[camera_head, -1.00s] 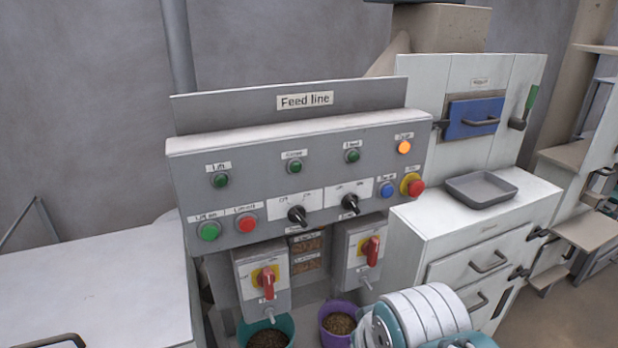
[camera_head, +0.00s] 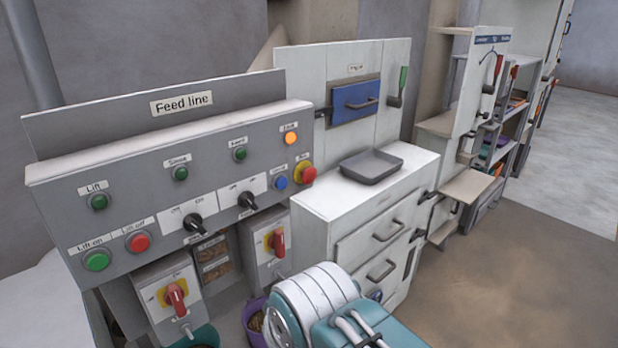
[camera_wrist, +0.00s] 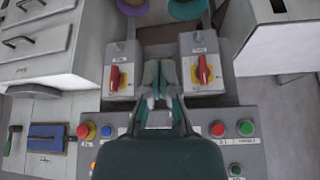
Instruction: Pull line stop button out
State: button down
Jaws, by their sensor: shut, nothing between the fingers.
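The line stop button is a red mushroom head on a yellow ring (camera_head: 308,174), at the right end of the grey Feed line panel (camera_head: 130,185). It also shows in the wrist view (camera_wrist: 84,130), at the panel's left end there, as that view is upside down. My gripper (camera_wrist: 159,70) is shut and empty in the wrist view. It is above the panel's middle, to the right of the stop button in that picture, and apart from it. My gripper's body hides the middle of the panel there. How far out the button stands cannot be told.
A blue button (camera_head: 281,183) sits just left of the stop button, and an orange lamp (camera_head: 291,138) is above it. Red rotary switches (camera_head: 176,298) stick out below. A white cabinet (camera_head: 330,214) with a grey tray (camera_head: 371,167) stands right of the panel. Open floor lies further right.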

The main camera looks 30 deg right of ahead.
dwell(0.3)
jog(key=c, duration=0.7)
grip_release()
jog(key=o, duration=0.5)
jog(key=shift+w+a+f+m+y, duration=0.1)
jog(key=shift+w+f+m+y, duration=0.15)
jog(key=shift+m, duration=0.45)
jog(key=shift+o, duration=0.8)
jog(key=w+m+y, duration=0.1)
jog(key=w+m, duration=0.1)
jog(key=w+m+y, duration=0.2)
jog(key=m, duration=0.1)
jog(key=w+m+y, duration=0.1)
jog(key=w+m, duration=0.1)
jog(key=m, duration=0.1)
jog(key=shift+a+r+g+y, duration=0.1)
jog(key=shift+a+g+y, duration=0.05)
jog(key=shift+g+y, duration=0.15)
jog(key=m+t+h, duration=0.3)
jog(key=m+t, duration=1)
jog(key=m, duration=0.9)
send_near(312, 177)
jog(key=shift+y, duration=0.25)
jog(key=w, duration=0.7)
jog(key=w+a, duration=0.1)
jog(key=w, duration=0.2)
jog(key=shift+w+a+r, duration=0.1)
jog(key=shift+w+a, duration=0.05)
jog(key=shift+w, duration=0.1)
